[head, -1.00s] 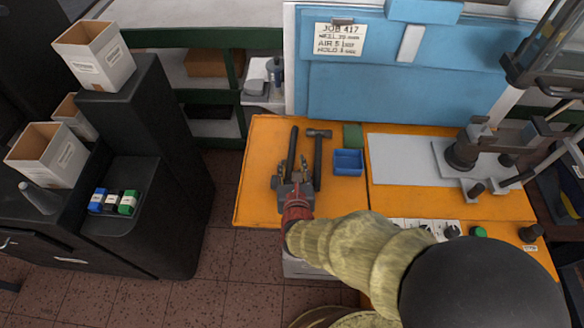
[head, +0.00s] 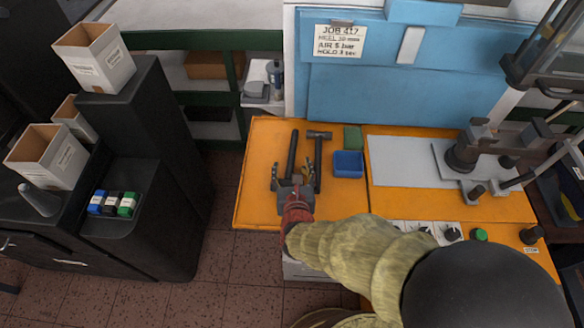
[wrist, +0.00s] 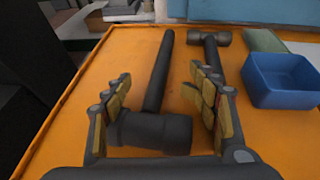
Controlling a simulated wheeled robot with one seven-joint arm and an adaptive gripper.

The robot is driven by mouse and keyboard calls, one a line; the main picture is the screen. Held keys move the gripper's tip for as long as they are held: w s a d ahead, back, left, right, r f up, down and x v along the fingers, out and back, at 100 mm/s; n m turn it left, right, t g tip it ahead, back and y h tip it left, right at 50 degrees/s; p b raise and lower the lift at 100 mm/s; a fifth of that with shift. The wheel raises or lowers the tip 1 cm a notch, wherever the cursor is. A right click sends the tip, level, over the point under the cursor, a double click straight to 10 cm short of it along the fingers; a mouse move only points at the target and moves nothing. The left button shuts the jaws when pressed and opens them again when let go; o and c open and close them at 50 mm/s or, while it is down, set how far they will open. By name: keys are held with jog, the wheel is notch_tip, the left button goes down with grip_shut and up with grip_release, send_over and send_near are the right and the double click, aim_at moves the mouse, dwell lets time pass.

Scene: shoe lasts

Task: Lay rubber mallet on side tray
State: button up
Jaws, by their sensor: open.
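The rubber mallet (wrist: 150,133) lies on the orange bench top, its thick dark head nearest me and its black handle pointing away. In the head view its handle (head: 292,152) shows, while my gripper largely hides the head. My gripper (wrist: 160,84) is open, with one finger on each side of the mallet; I cannot tell whether they touch it. In the head view my gripper (head: 294,177) is over the near end of the tools. I cannot tell for sure which surface is the side tray; a small white shelf with items (head: 258,101) stands beyond the bench.
A second hammer (head: 320,134) lies just right of the mallet, close to my right finger. A blue bin (head: 348,164) and a green block (head: 353,138) are further right. A black cabinet (head: 150,165) stands to the left, across a floor gap. The bench's left strip is clear.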

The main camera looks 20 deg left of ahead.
jog(key=shift+r, duration=0.1)
jog(key=shift+s+r+p, duration=0.15)
jog(key=shift+s+p, duration=0.05)
jog(key=shift+p, duration=0.1)
jog(key=p+v, duration=0.2)
jog(key=v, duration=0.9)
jog(key=shift+s+d+p, duration=0.2)
jog(key=shift+p, duration=0.2)
